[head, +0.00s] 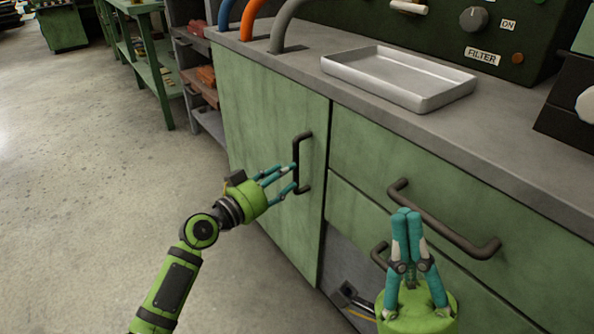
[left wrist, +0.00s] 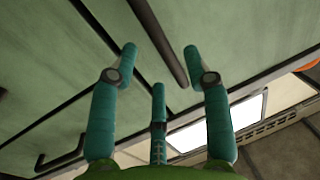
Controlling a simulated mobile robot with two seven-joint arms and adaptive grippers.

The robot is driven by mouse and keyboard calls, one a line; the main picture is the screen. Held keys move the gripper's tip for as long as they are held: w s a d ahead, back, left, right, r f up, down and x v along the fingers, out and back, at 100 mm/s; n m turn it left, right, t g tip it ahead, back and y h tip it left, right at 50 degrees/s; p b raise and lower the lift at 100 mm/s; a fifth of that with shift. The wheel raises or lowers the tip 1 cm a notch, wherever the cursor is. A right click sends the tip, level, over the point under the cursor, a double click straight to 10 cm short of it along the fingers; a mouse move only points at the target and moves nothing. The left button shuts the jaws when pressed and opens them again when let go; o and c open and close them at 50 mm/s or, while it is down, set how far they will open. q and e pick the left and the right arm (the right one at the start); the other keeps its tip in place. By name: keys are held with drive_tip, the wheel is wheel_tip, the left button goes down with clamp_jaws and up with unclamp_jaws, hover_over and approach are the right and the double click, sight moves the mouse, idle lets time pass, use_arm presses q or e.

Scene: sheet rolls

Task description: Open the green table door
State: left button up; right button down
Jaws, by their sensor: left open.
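The green table door (head: 270,120) is the left front panel of the workbench; it looks shut or nearly so. Its dark vertical handle (head: 298,160) is near the right edge. My left gripper (head: 293,178) is open at the lower part of this handle, with its teal fingertips close to the bar. In the left wrist view the handle (left wrist: 160,42) runs between the spread fingertips of my left gripper (left wrist: 160,55); I cannot tell if they touch it. My right gripper (head: 405,213) has its fingers together, empty, in front of the drawers.
Right of the door are green drawers (head: 365,150) with a protruding dark handle (head: 440,220). A metal tray (head: 400,80) lies on the grey worktop (head: 300,68). A green shelf table (head: 150,70) stands back left. The concrete floor (head: 80,170) left of the door is clear.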

sight(297, 193)
use_arm(q)
drive_tip(key=b+x, duration=0.1)
drive_tip(key=x, duration=0.4)
clamp_jaws()
